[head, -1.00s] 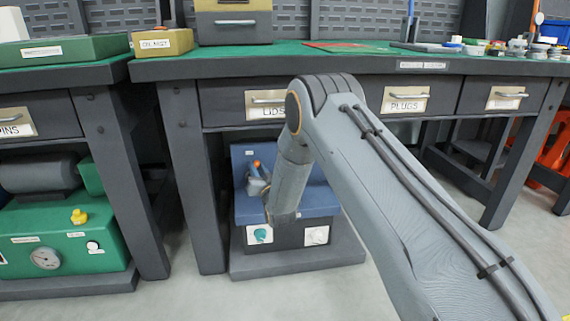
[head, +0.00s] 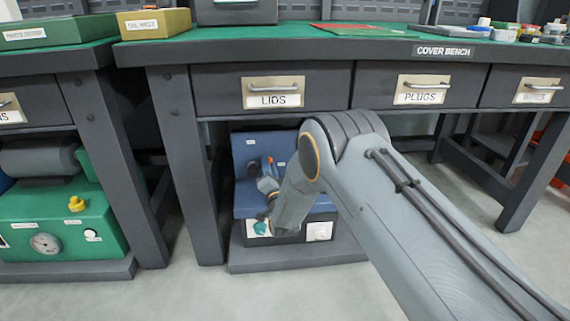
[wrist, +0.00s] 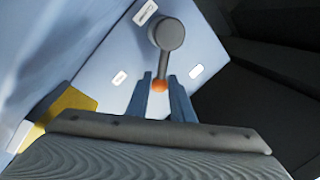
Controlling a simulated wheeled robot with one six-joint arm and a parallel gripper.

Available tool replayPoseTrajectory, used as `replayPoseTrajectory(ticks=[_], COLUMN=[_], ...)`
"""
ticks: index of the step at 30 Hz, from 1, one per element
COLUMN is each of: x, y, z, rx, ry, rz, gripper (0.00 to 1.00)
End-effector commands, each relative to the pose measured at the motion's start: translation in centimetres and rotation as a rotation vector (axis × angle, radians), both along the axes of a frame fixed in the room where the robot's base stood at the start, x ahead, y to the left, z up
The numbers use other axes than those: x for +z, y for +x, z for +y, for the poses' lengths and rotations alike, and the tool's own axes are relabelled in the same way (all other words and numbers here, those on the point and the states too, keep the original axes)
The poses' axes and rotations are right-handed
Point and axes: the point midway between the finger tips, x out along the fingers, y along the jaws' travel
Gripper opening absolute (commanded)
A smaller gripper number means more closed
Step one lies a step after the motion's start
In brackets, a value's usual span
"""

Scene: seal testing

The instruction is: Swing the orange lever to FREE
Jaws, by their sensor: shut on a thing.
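The orange lever shows in the wrist view as a round grey pivot (wrist: 171,34) with a short stem and an orange ball end (wrist: 159,86). It is mounted on a light blue panel (wrist: 95,65). My gripper (wrist: 160,92) has its two blue fingers on either side of the orange end and is shut on it. In the head view, my gripper (head: 269,172) reaches in front of the blue machine (head: 246,203) under the bench, and the lever is mostly hidden there. Small white labels sit around the pivot; their words are too small to read.
The cover bench (head: 300,49) overhangs the machine, with a LIDS drawer (head: 217,88) and a PLUGS drawer (head: 389,85) above. A bench leg (head: 190,170) stands close on the left. A teal knob (head: 262,227) and a white dial (head: 319,231) are on the machine's front.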

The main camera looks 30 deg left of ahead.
Motion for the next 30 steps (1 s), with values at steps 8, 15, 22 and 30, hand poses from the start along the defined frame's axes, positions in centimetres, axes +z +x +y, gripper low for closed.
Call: replayPoseTrajectory(ticks=[8, 15, 22, 30], x=[0.1, 0.1, 0.0, -0.1], y=[-0.6, -0.5, -0.1, -1.9], z=[0.8, 0.7, 0.1, -1.2], rx=[0.013, 0.012, 0.005, 0.005], ry=[0.01, 0.008, 0.008, 0.006], rz=[0.004, 0.003, 0.003, 0.005], gripper=[0.0, 0.29, 0.29, 0.29])
